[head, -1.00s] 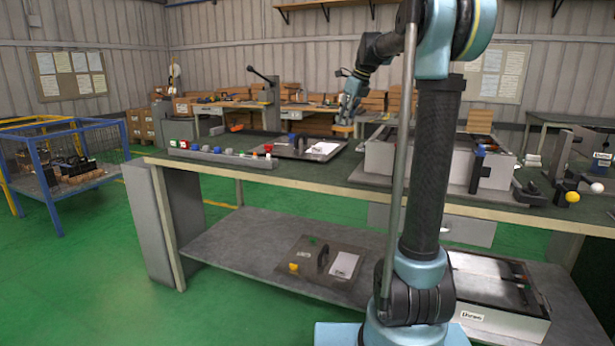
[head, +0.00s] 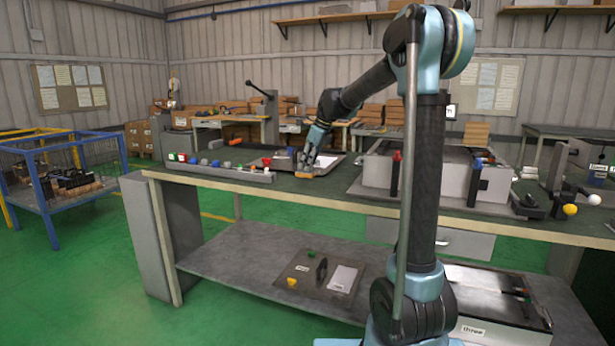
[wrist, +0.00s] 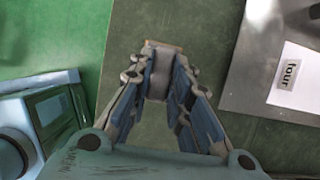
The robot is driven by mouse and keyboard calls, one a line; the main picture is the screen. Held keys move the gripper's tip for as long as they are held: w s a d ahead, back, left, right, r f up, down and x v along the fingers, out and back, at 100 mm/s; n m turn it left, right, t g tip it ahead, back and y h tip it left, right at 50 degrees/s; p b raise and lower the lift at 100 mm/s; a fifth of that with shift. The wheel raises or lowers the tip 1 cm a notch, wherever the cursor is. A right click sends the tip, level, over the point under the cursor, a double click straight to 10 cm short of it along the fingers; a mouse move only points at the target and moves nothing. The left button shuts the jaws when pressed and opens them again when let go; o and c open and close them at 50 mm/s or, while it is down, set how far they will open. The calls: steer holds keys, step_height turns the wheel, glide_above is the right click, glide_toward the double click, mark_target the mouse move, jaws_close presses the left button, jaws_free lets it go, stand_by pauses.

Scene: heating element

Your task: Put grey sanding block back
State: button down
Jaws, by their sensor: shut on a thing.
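My gripper (head: 307,163) is shut on the grey sanding block and holds it low over the green worktop (head: 240,187), near its front edge. In the wrist view the sanding block (wrist: 161,75) is grey with a tan strip at its far end, between the two fingertips. In the head view only a tan-orange part of the block (head: 304,175) shows below the fingers. I cannot tell whether the block touches the worktop.
A grey plate with a white label reading "four" (wrist: 292,77) lies right of the gripper in the wrist view. A rail (head: 220,172) with several coloured pieces lies to the left. A large grey box (head: 375,170) stands to the right. A lower shelf (head: 240,258) holds another plate.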

steer(key=shift+f, duration=2.05)
steer(key=c, duration=1.5)
jaws_free()
steer(key=v, duration=1.2)
steer(key=s+d+f+n+h, duration=0.1)
steer(key=s+d+f+n, duration=0.25)
steer(key=s, duration=0.35)
steer(key=s+d+f+n, duration=0.3)
steer(key=s+d+n, duration=0.1)
steer(key=s, duration=0.3)
steer(key=s+d+f+n+h, duration=0.1)
steer(key=s+d+f+n, duration=0.25)
steer(key=s, duration=0.35)
steer(key=s+d+f+n, duration=0.2)
steer(key=s+f+n, duration=0.1)
steer(key=s+f, duration=0.2)
steer(key=s+d+f+n+h, duration=0.1)
steer(key=s+d+f+n, duration=0.2)
steer(key=s+f, duration=0.3)
steer(key=s+d+f+n+h, duration=0.1)
steer(key=s+d+f+n, duration=0.2)
steer(key=s+f+n, duration=0.2)
steer(key=shift+s+d+f+t, duration=0.1)
steer(key=shift+s+f+t, duration=0.05)
steer(key=shift+s, duration=0.3)
steer(key=shift+s+d+f+t, duration=0.1)
steer(key=shift+s+f+t, duration=0.1)
steer(key=shift+s, duration=0.3)
